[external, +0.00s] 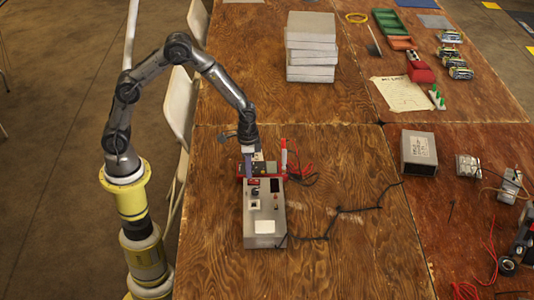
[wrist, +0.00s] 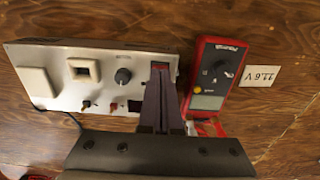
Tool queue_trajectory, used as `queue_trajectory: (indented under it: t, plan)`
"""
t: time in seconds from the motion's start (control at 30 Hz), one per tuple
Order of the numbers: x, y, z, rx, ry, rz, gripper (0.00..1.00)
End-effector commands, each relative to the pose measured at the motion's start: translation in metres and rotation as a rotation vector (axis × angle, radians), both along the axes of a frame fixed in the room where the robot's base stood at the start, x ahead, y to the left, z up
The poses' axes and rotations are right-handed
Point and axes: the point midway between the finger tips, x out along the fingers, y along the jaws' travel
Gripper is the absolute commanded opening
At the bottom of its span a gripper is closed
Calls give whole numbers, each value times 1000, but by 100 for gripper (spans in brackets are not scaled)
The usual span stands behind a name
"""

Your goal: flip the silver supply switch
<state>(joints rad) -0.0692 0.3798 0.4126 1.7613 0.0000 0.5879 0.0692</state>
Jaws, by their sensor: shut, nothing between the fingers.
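The silver supply (external: 265,228) is a grey metal box on the wooden table, below my gripper in the external view. In the wrist view its panel (wrist: 105,98) carries a dark knob (wrist: 123,76), a square socket (wrist: 84,69) and a red rocker switch (wrist: 160,66). My gripper (wrist: 160,82) is shut and empty, pointing down at the panel, with its fingertips right beside the red switch and partly covering it. I cannot tell whether the tips touch the switch or which way it is set. My gripper also shows in the external view (external: 247,174).
A red multimeter (wrist: 218,75) lies close beside the supply, with a card reading 11.6 V (wrist: 258,77). A black cable (external: 335,212) runs right from the supply. A grey box (external: 419,153) and a stack of pale blocks (external: 311,50) stand farther off.

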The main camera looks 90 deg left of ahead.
Motion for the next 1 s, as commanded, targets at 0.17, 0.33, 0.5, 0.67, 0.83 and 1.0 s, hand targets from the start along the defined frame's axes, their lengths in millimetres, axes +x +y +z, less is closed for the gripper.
queue_trajectory:
  t: [0.17,0.33,0.5,0.67,0.83,1.0]
  plan:
    - [0,0,-3,0,1,0,0]
    - [0,0,-5,0,1,0,0]
    - [0,0,-7,0,0,0,0]
    - [0,0,-10,0,0,0,0]
    - [0,0,-12,0,0,0,0]
    - [0,0,-14,0,1,0,0]
